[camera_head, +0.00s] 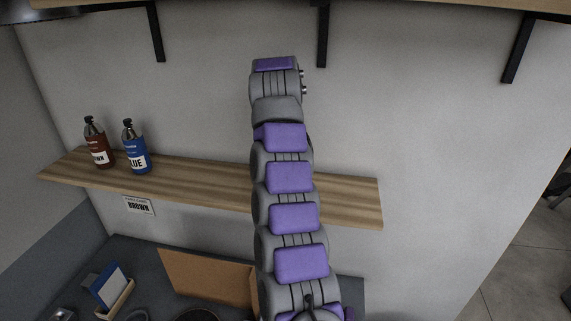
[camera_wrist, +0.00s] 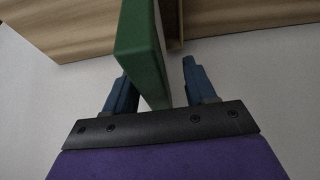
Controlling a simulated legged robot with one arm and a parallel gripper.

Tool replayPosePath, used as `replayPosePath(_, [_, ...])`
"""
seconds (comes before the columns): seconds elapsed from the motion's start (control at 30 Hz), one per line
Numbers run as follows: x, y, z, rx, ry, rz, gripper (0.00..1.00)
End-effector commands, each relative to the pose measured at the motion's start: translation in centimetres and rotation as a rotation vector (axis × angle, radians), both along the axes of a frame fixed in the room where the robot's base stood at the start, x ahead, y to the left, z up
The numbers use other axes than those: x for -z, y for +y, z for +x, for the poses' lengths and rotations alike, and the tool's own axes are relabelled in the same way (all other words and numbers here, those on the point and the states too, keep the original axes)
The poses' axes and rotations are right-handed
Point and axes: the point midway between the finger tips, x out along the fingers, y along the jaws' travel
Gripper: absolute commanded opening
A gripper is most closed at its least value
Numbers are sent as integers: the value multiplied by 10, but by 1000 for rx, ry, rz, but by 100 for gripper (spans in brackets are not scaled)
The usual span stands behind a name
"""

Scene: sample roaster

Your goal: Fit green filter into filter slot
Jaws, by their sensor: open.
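The green filter (camera_wrist: 140,45) shows in the wrist view as a thick flat green piece, standing on edge between my gripper's blue fingers. My gripper (camera_wrist: 155,72) is open. The left finger is close beside the filter or touching it; I cannot tell which. A gap shows between the filter and the right finger. The filter's upper end reaches in front of a wooden piece (camera_wrist: 222,18) with a narrow upright part. I cannot make out the filter slot for certain, or whether the filter sits in it. In the head view my arm hides the gripper and the filter.
A wooden shelf (camera_head: 210,184) crosses the wall behind my arm, with a brown bottle (camera_head: 98,145) and a blue bottle (camera_head: 136,150) at its left. Black brackets hang above. Below are a dark counter (camera_head: 140,255), a cardboard-coloured panel (camera_head: 205,277) and a blue-and-white item (camera_head: 110,286).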

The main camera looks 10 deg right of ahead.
Motion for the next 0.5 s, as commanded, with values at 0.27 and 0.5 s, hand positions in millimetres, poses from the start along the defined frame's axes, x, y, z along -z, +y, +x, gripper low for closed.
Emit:
replayPosePath(0.27, [22,-6,7,2,-2,0,55])
replayPosePath(0.5, [21,-6,7,1,-2,0,55])
